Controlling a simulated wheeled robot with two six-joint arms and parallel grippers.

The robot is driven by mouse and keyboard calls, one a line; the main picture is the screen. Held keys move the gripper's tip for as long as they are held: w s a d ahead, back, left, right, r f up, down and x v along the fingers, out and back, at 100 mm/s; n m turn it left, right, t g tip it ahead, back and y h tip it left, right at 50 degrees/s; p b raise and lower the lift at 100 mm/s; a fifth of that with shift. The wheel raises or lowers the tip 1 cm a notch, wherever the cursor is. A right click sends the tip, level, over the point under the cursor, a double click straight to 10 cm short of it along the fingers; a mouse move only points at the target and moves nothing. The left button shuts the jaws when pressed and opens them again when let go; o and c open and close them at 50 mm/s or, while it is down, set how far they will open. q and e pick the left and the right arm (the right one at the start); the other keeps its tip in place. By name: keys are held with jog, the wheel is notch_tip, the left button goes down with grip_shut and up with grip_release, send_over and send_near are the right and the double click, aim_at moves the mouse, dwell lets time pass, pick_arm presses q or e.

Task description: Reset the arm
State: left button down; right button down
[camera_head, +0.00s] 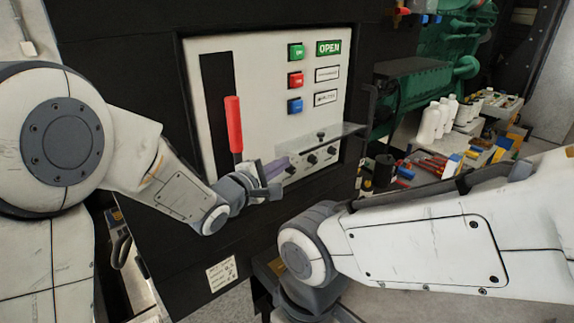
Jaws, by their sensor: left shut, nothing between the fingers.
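My left arm comes in from the left, and its gripper (279,176) is shut and empty in front of the white control panel (265,75). The gripper is just below and right of the red lever handle (233,124), which stands upright in a black slot. I cannot tell whether the gripper touches the panel. My right arm (420,245) reaches in from the right across the lower part of the view. Its gripper is not visible; the wrist end points down at the bottom middle.
The panel has green (296,52), red (296,80) and blue (295,105) buttons and an OPEN label (328,47). A grey shelf (325,137) juts out above several knobs. White bottles (430,124) and tools stand at right, near a green engine (447,50).

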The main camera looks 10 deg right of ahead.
pick_arm(q)
jog(key=f+b+v, duration=0.1)
jog(key=b+v, duration=0.1)
jog(key=v, duration=0.5)
jog(key=s+a+f+m+g+y+b, duration=0.3)
jog(key=s+f+m+g+y, duration=0.3)
jog(key=s+f+m, duration=0.5)
jog(key=s+a+f+m+g+y+b, duration=0.1)
jog(key=s+a+f+m+g+y, duration=0.1)
jog(key=s, duration=0.7)
jog(key=s+a+f+m+g+y+b, duration=0.1)
jog(key=s+f+m+g, duration=0.3)
jog(key=s+m, duration=0.4)
jog(key=shift+s+a+f+m+g+y+b, duration=0.3)
jog(key=shift+s+a+f+y+b, duration=0.15)
jog(key=shift+f, duration=0.45)
jog(key=shift+w, duration=0.15)
